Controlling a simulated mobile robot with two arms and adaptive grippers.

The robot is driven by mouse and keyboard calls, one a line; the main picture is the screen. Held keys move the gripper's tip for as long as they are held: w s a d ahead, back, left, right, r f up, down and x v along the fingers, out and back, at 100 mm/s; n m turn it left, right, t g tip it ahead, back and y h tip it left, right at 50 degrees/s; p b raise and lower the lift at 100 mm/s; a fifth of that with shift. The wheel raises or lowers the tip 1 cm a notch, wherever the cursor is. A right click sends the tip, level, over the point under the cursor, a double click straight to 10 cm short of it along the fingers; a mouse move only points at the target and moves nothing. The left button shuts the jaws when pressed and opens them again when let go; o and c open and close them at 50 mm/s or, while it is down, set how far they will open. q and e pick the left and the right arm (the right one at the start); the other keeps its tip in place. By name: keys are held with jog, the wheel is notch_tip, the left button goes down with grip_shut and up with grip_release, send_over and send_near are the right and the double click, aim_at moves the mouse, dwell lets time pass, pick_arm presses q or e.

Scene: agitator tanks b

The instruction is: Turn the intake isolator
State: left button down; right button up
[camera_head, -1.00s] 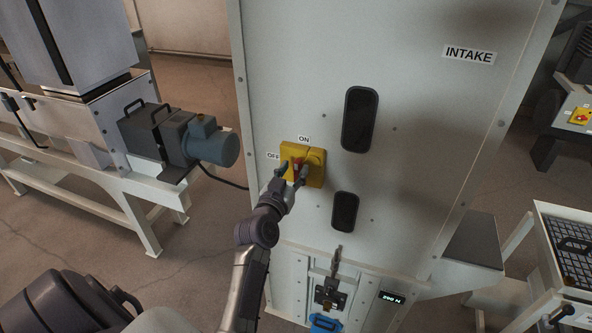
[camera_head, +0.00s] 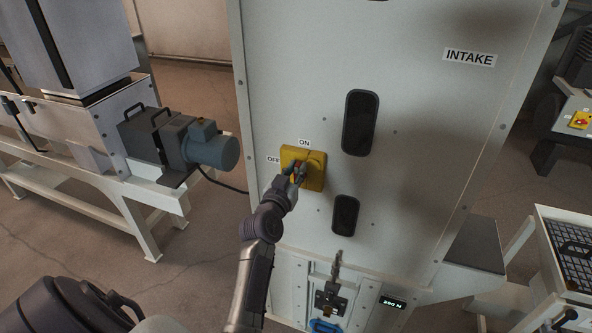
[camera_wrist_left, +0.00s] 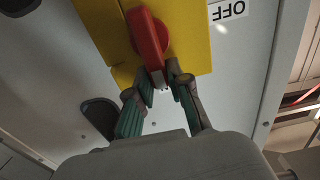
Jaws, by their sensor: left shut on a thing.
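The intake isolator is a yellow square plate (camera_head: 316,170) on the pale cabinet front, with a red handle (camera_wrist_left: 149,38) at its middle. An ON label (camera_head: 304,142) is above the plate and an OFF label (camera_head: 273,159) is to its left. The OFF label also shows upside down in the left wrist view (camera_wrist_left: 229,10). My left gripper (camera_head: 298,172) is shut on the red handle; in the left wrist view its fingers (camera_wrist_left: 162,84) sit either side of one end. The gripper partly hides the handle in the head view. My right gripper is not in view.
The cabinet (camera_head: 420,130) carries an INTAKE sign (camera_head: 469,57) and two dark oval fittings (camera_head: 360,123) (camera_head: 345,214). A lever latch (camera_head: 332,290) with a blue part and a small display (camera_head: 393,302) are below. A grey motor (camera_head: 208,147) stands at left.

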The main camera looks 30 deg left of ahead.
pick_arm(q)
jog(key=shift+a+n+p, duration=0.3)
jog(key=shift+n+p, duration=0.05)
jog(key=shift+n, duration=0.55)
jog(key=shift+s+a+f+n+p, duration=0.15)
jog(key=shift+a+f+n, duration=0.4)
jog(key=shift+n, duration=2.1)
jog(key=shift+s+a+f+n+p, duration=0.15)
jog(key=shift+a+f+n, duration=0.35)
jog(key=shift+n, duration=2.2)
jog(key=shift+s+a+f+n+p, duration=0.15)
jog(key=shift+a+f+n, duration=0.4)
jog(key=shift+n, duration=2.1)
jog(key=shift+d+f, duration=0.15)
